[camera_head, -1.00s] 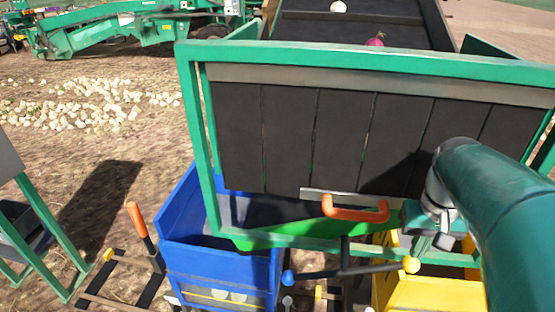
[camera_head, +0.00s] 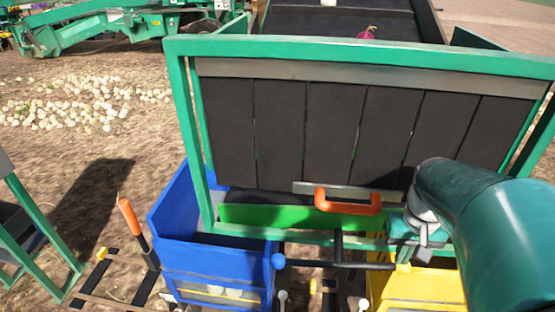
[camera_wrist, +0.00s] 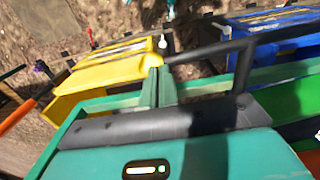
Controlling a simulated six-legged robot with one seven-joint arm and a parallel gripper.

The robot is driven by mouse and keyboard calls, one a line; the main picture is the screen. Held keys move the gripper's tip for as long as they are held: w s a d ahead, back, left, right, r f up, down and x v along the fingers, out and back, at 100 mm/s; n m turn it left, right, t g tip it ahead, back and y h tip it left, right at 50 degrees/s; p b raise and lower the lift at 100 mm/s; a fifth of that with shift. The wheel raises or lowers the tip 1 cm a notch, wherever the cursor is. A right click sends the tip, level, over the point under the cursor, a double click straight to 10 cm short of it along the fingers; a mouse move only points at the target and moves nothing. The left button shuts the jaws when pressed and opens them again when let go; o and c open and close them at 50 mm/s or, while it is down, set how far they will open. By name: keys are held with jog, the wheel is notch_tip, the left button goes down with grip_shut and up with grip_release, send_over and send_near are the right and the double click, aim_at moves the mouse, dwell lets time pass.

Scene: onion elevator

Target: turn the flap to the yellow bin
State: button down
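The green flap (camera_head: 300,217) lies nearly level under the dark chute, behind the orange handle (camera_head: 348,203). A dark crossbar (camera_head: 325,264) in front of it has a blue knob (camera_head: 278,261) at its left end. Its right end is at my gripper (camera_head: 405,258), near the yellow bin (camera_head: 415,287). In the wrist view my green fingers (camera_wrist: 156,82) are close together. Their tips are at the yellow end of the dark bar (camera_wrist: 210,52). I cannot tell whether the knob is between them. The yellow bin also shows beyond the tips (camera_wrist: 110,68).
The blue bin (camera_head: 215,255) stands left of the yellow bin. The green frame (camera_head: 350,55) with its dark slatted panel (camera_head: 330,135) rises behind. An orange-handled lever (camera_head: 130,218) stands at the left. A red onion (camera_head: 367,33) lies on the upper belt.

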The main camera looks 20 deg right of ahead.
aim_at(397, 268)
jog(key=shift+f, duration=2.8)
jog(key=shift+r, duration=0.1)
jog(key=s+a+r, duration=0.2)
jog(key=s+r, duration=0.2)
jog(key=r, duration=0.1)
jog(key=shift+s+a, duration=0.15)
jog(key=shift+a, duration=0.1)
jog(key=w+a+r+n+t, duration=0.2)
jog(key=w+a+r, duration=0.1)
jog(key=a, duration=0.4)
jog(key=w+a+r+n+t, duration=0.1)
jog(key=w+a, duration=0.3)
jog(key=a, duration=0.4)
jog(key=w+a+r+n+t, duration=0.2)
jog(key=w+a+r+n, duration=0.1)
jog(key=a, duration=0.4)
jog(key=shift+w+a+r+t, duration=0.3)
jog(key=shift+w+r, duration=0.3)
jog(key=shift+r, duration=0.25)
